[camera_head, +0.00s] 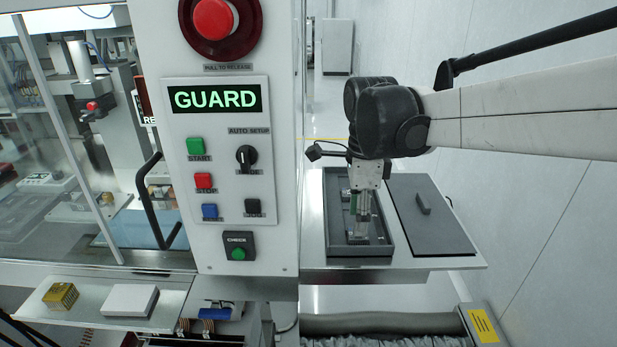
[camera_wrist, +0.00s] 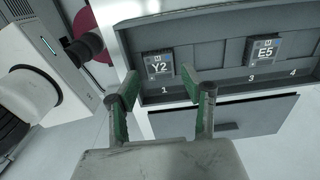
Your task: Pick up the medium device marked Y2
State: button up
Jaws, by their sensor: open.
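The device marked Y2 (camera_wrist: 159,65) is a small dark block with a light label, seated in the compartment numbered 1 of a dark grey tray (camera_wrist: 205,87) in the wrist view. The same tray (camera_head: 362,249) stands on a side shelf in the head view, where I cannot make out the device. My gripper (camera_wrist: 168,86) is open and empty, its two green-padded fingers apart, with Y2 showing beyond and between the fingertips. In the head view my gripper (camera_head: 359,222) points down over the tray and hides part of it.
A similar device marked E5 (camera_wrist: 264,50) sits above number 3 in the tray. A flat dark lid (camera_head: 432,222) with a handle lies right of the tray. The white control panel (camera_head: 220,150) with buttons and a GUARD display stands close to the left.

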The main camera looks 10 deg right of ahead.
jog(key=shift+s+d+f, duration=0.1)
jog(key=shift+f, duration=0.9)
jog(key=shift+s+d+f, duration=0.1)
jog(key=shift+f, duration=0.9)
jog(key=shift+c, duration=0.2)
jog(key=c, duration=0.8)
